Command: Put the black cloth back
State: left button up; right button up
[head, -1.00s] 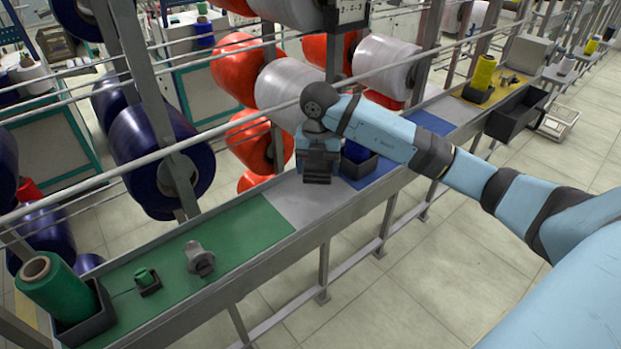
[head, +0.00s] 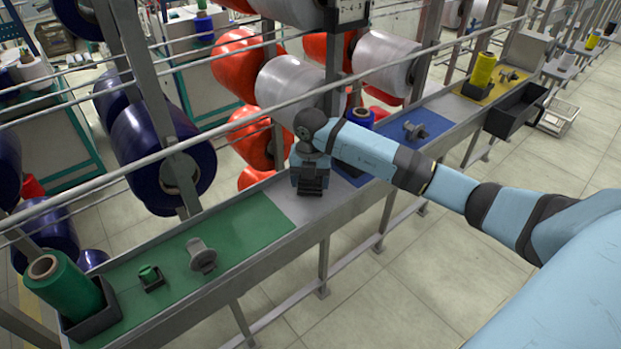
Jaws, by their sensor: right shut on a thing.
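My right gripper (head: 310,190) points down over the grey strip of the bench (head: 283,207), between the green and blue mats. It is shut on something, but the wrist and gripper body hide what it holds. Dark parts show at its lower end, and I cannot tell whether any of them is black cloth. I cannot make out the black cloth elsewhere. My left gripper is not in view.
The green mat (head: 235,235) bears a green cone (head: 72,292), a small green bobbin (head: 148,274) and a grey fixture (head: 201,255). The blue mat (head: 430,118) bears a blue cone (head: 360,116) and a fixture (head: 414,130). A black bin (head: 515,112) hangs by the yellow mat (head: 485,95).

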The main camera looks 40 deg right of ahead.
jog(key=shift+f, duration=0.2)
jog(key=o, duration=0.9)
jog(key=shift+r, duration=0.1)
jog(key=shift+r, duration=0.25)
notch_tip(320, 180, up, 7)
jog(key=shift+r+b, duration=0.1)
jog(key=shift+b, duration=0.3)
